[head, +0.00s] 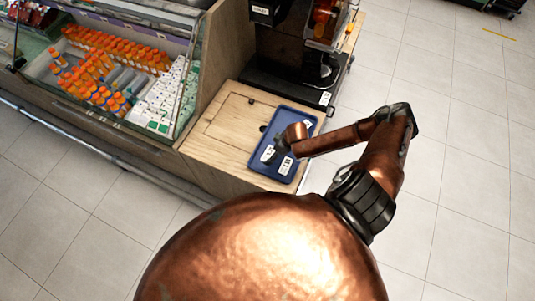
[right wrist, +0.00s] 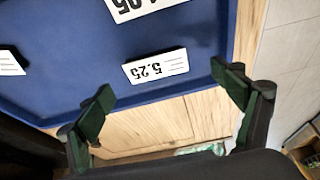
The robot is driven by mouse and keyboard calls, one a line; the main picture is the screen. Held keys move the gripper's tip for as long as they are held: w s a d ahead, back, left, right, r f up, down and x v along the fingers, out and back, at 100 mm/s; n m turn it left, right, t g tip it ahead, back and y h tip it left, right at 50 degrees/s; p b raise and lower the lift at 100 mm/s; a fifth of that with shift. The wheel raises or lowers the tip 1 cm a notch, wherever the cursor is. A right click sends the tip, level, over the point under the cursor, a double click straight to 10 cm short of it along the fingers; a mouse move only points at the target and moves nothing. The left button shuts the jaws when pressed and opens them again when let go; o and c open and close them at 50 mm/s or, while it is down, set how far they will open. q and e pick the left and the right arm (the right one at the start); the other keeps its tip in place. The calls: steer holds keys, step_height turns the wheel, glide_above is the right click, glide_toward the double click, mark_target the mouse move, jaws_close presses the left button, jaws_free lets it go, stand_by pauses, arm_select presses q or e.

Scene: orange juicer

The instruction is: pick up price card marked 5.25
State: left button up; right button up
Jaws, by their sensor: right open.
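The price card marked 5.25 (right wrist: 155,66) is a small white card with black print. It lies in the blue tray (right wrist: 60,90) near the tray's edge and reads upside down in the right wrist view. My right gripper (right wrist: 166,98) is open, with its two dark green fingers apart and the card showing beyond the gap between them, not gripped. In the head view the right gripper (head: 273,152) is over the blue tray (head: 285,112). I cannot read which card there is marked 5.25. My left gripper is not in view.
Another white card (right wrist: 140,7) lies farther in the tray, and one more (right wrist: 11,62) is at the left. The tray rests on a wooden counter (head: 225,123). A dark juicer machine (head: 300,55) stands behind it. A bottle display case (head: 115,75) is at left.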

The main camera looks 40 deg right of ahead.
mark_target(269, 154)
steer(key=x, duration=0.3)
steer(key=shift+d, duration=0.35)
steer(key=shift+w+a+f, duration=0.15)
steer(key=shift+w+f, duration=0.1)
steer(key=shift+f, duration=0.35)
steer(key=c, duration=1.1)
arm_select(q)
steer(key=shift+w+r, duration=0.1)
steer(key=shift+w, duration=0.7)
arm_select(e)
steer(key=shift+c, duration=0.2)
